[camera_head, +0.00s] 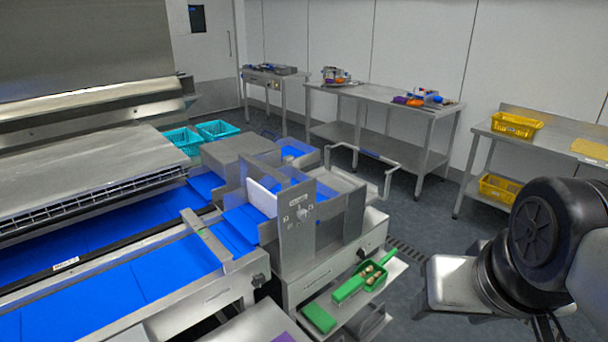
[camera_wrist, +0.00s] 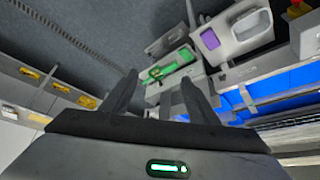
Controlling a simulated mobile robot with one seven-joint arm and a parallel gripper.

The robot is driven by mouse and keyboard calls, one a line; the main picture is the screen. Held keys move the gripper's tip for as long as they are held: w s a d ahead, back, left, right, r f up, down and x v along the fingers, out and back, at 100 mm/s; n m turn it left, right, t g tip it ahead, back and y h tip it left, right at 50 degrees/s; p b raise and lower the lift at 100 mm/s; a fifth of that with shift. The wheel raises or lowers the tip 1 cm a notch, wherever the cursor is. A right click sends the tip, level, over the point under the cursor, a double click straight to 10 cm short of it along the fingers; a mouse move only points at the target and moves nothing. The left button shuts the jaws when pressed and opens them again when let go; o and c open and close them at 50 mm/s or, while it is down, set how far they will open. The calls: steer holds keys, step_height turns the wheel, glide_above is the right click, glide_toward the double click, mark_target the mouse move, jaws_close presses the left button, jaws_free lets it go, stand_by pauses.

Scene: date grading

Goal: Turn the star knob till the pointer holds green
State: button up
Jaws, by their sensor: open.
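In the head view an upright grey steel panel (camera_head: 297,228) stands at the end of the blue conveyor. A small pale knob-like part (camera_head: 303,213) sits on its face among small dark marks. It is too small to make out its star shape, a pointer or a green zone. My gripper (camera_wrist: 160,78) is open and empty in the wrist view, its two dark fingers spread above the floor and machine. No knob can be told in the wrist view. My arm is at the right of the head view, well apart from the panel.
A green scoop (camera_head: 353,287) and green block (camera_head: 319,318) lie on a low shelf below the panel. A bent metal rail (camera_head: 388,165) sticks out behind it. Steel tables (camera_head: 390,97) line the back wall.

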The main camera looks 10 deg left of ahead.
steer(key=w+a+f+m+g+y+b, duration=0.3)
steer(key=a+f+m+g+y+b, duration=0.35)
steer(key=a+f, duration=1.25)
steer(key=m+t+y+b, duration=0.7)
steer(key=m+t+b, duration=0.55)
steer(key=m, duration=0.95)
glide_toward(261, 283)
steer(key=b+x, duration=0.2)
steer(key=x, duration=0.7)
steer(key=shift+w+a+r, duration=0.1)
steer(key=shift+w+a, duration=0.05)
steer(key=shift+a, duration=0.15)
